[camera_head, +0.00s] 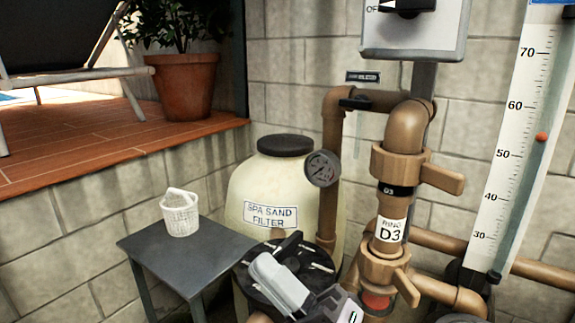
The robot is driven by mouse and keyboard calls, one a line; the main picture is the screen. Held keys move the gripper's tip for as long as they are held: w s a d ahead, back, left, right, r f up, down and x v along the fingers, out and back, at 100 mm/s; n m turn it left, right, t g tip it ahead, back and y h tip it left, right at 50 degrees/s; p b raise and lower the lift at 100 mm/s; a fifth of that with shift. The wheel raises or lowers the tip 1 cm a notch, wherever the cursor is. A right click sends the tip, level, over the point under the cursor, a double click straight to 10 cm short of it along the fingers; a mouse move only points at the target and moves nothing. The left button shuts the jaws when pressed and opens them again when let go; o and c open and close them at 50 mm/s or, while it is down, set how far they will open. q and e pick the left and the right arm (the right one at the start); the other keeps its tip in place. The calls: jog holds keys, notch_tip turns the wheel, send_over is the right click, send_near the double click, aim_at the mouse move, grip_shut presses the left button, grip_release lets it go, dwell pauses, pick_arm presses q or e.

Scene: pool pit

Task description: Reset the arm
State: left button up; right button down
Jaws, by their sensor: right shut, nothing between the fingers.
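My right gripper (277,283) is at the bottom centre, grey, shut with nothing in it. It is in front of a round black lid (252,281) with a raised handle and covers part of it. I cannot tell whether it touches the lid. My left gripper is not in view.
A grey side table (148,243) holds a white basket (180,216) at the left. A cream spa sand filter (248,188) with a gauge (322,168) stands behind the lid. A grey switch box (415,35) is above.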

jog(key=w+d+f+m+t+h+p, duration=0.1)
jog(key=d+f+m+t+h, duration=0.2)
jog(key=d+f+m+h, duration=0.35)
jog(key=w+d+f+m+t+h, duration=0.2)
jog(key=d+f+m+h, duration=0.2)
jog(key=f+m+h, duration=0.55)
jog(key=s+d+f+m+g+h, duration=0.1)
jog(key=s+d+f+m+g, duration=0.1)
jog(key=f, duration=0.5)
jog(key=s+d+f+m+g+h+p, duration=0.1)
jog(key=s+d+f+m+g, duration=0.1)
jog(key=s+d+f+m, duration=0.3)
jog(key=s+d+f+m+g+h, duration=0.2)
jog(key=s+d+f+m+g, duration=0.1)
jog(key=s+f, duration=0.4)
notch_tip(320, 180, down, 2)
jog(key=shift+d+m, duration=0.5)
jog(key=shift+d, duration=0.3)
